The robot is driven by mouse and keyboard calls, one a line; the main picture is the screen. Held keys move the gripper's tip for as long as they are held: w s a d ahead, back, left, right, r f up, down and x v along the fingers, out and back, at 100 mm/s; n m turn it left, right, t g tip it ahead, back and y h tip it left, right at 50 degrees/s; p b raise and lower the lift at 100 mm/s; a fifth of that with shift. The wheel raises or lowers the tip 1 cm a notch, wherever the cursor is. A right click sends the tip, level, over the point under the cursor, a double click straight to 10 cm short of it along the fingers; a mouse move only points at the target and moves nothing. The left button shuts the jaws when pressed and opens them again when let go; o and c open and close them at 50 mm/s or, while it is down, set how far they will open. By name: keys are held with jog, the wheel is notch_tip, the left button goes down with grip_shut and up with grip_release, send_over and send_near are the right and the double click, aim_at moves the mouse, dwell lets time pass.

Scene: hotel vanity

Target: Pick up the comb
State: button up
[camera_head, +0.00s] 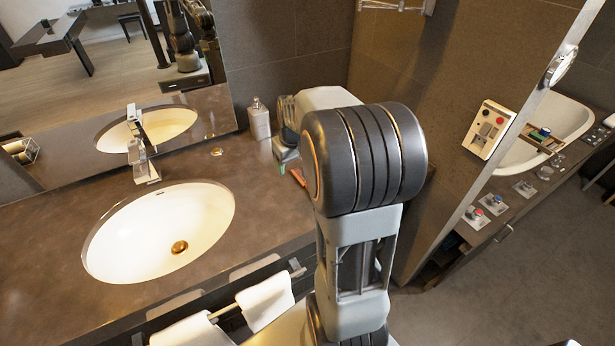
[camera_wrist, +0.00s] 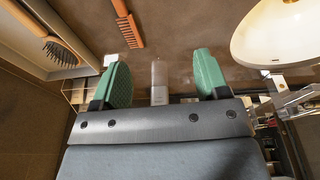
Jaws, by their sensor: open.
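The comb (camera_wrist: 127,24) is orange-brown and lies on the dark counter, at the top of the wrist view left of centre, teeth toward the left. In the head view a short orange piece of the comb (camera_head: 299,178) shows beside my arm; the rest is hidden. My gripper (camera_wrist: 163,76) is open and empty, its two green fingers apart. The comb is outside the fingers, apart from them, above the left finger in the wrist view. In the head view part of my gripper (camera_head: 284,163) shows over the counter, near the comb.
A hairbrush (camera_wrist: 60,50) lies in a light tray (camera_wrist: 88,62) at left in the wrist view. A soap bottle (camera_head: 259,118) stands at the back wall by the mirror. The sink (camera_head: 160,228) and faucet (camera_head: 141,150) are left. White towels (camera_head: 265,300) hang in front.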

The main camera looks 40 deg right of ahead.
jog(key=w+d+f+p, duration=0.1)
jog(key=w+d+f, duration=0.1)
jog(key=d, duration=0.5)
jog(key=shift+g, duration=0.3)
jog(key=f, duration=0.2)
jog(key=f+p, duration=0.1)
jog(key=f, duration=0.2)
jog(key=w+f, duration=0.1)
jog(key=f, duration=0.1)
jog(key=shift+d+f, duration=0.35)
jog(key=shift+w+d+f+p, duration=0.15)
jog(key=shift+f+p, duration=0.25)
jog(key=shift+f, duration=0.65)
jog(key=shift+w+a+f+p, duration=0.15)
jog(key=shift+f+p, duration=0.2)
jog(key=shift+f, duration=0.65)
jog(key=shift+w+d+f+p, duration=0.15)
jog(key=shift+f+p, duration=0.25)
jog(key=shift+f, duration=0.65)
jog(key=shift+c, duration=0.5)
jog(key=c, duration=0.9)
